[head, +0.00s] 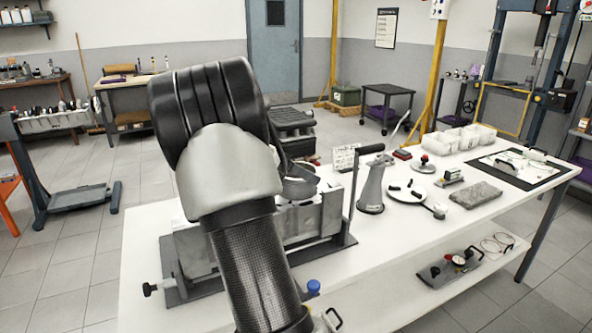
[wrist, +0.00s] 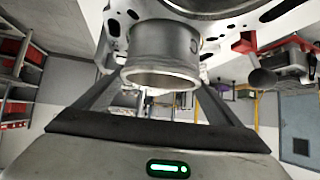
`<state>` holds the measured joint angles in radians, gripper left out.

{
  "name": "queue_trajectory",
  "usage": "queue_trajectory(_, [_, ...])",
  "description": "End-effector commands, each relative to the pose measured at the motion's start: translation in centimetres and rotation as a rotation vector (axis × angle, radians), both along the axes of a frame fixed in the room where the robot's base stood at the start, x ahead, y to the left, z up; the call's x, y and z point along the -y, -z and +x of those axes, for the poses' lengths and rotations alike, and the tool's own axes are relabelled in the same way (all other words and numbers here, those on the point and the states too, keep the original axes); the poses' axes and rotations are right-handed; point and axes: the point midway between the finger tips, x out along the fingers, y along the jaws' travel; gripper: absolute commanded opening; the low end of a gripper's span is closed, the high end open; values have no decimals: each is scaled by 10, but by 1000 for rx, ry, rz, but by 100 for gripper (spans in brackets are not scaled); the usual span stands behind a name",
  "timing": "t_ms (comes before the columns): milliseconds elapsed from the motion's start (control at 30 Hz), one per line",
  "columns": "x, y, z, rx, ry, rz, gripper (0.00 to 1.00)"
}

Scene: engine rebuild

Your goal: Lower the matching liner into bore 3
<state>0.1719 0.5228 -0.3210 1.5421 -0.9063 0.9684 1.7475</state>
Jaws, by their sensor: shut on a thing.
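In the wrist view a grey metal liner (wrist: 165,52), an open-ended cylinder, sits between the dark fingers of my gripper (wrist: 160,75), which is shut on it. Its pale rim faces the camera. The metal engine block (wrist: 225,6) with its holes fills the top of that view, close beyond the liner; I cannot tell whether the liner has entered a bore. In the head view the block (head: 323,215) stands on a dark base on the white bench, mostly behind my arm. The bore numbers are hidden.
Farther right are white bins (head: 452,140), a grey slab (head: 475,194) and a black mat (head: 547,178).

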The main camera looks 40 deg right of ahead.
Motion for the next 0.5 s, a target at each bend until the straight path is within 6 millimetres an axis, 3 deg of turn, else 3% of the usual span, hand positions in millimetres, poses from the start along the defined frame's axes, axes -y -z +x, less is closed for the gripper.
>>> queue_trajectory(433, [2, 12, -3, -5, 8, 1, 54])
queue_trajectory(467, [2, 10, -4, -5, 8, 1, 93])
queue_trajectory(500, [2, 10, -3, -5, 8, 1, 100])
